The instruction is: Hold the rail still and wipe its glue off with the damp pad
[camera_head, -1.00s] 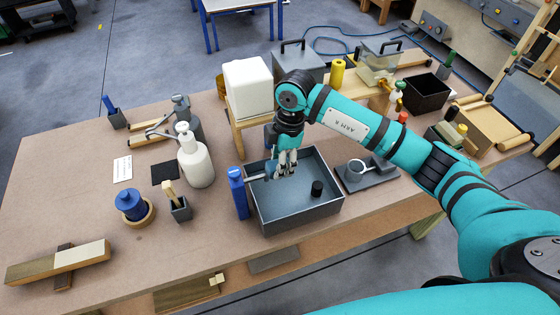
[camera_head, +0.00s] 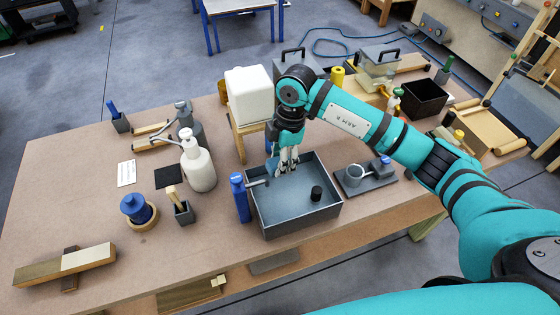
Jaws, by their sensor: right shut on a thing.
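The rail (camera_head: 66,264) is a wooden bar, dark on its left half and pale on its right. It lies across a small dark support at the front left of the bench. My right gripper (camera_head: 283,165) points down into the grey open tray (camera_head: 295,232), near its back left. It is shut on a small blue-grey thing that its fingers mostly hide. I cannot tell whether this is the damp pad, or whether it touches the tray floor. No glue can be made out on the rail. My left gripper is not in view.
A white pump bottle (camera_head: 197,163), a blue knobbed thing (camera_head: 135,208) and a brush holder (camera_head: 184,212) stand between tray and rail. The bench's left front is mostly clear.

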